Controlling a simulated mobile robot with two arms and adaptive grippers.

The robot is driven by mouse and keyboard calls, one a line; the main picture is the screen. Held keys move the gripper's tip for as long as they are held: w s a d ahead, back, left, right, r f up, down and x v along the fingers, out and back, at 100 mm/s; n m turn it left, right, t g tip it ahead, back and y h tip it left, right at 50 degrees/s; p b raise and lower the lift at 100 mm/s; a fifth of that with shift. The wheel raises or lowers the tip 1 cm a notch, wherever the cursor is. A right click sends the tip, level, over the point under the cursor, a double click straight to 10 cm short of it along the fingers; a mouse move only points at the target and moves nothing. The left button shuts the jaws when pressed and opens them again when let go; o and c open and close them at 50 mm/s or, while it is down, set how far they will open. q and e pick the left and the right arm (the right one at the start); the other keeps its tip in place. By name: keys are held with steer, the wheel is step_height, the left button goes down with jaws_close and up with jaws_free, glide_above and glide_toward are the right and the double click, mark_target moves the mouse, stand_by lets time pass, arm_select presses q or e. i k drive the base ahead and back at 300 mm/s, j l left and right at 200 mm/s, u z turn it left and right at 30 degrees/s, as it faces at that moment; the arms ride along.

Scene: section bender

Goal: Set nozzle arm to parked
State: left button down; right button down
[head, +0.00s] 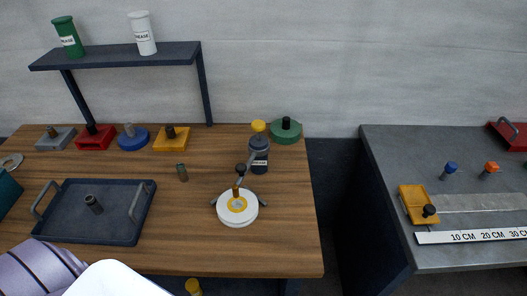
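What looks like the nozzle arm (246,172) is a thin dark arm on a round white base with a yellow ring (238,218), at the right of the wooden table. It slants up and to the right from a short brass-coloured post with a dark knob toward a dark labelled bottle (260,163). I cannot tell whether its tip touches the bottle. Small dark legs or handles stick out at the base's sides. Neither of my grippers is in view.
A dark tray (70,227) with two handles stands at the table's left. Several coloured knobbed blocks, one of them red (95,143), line the back under a shelf (120,56). A gap separates the grey bench (465,160). The table's front right is clear.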

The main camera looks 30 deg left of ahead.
mark_target(242, 169)
steer(key=k+u, duration=0.15)
steer(key=k, duration=0.3)
steer(key=k+j+u, duration=0.15)
steer(key=k, duration=0.3)
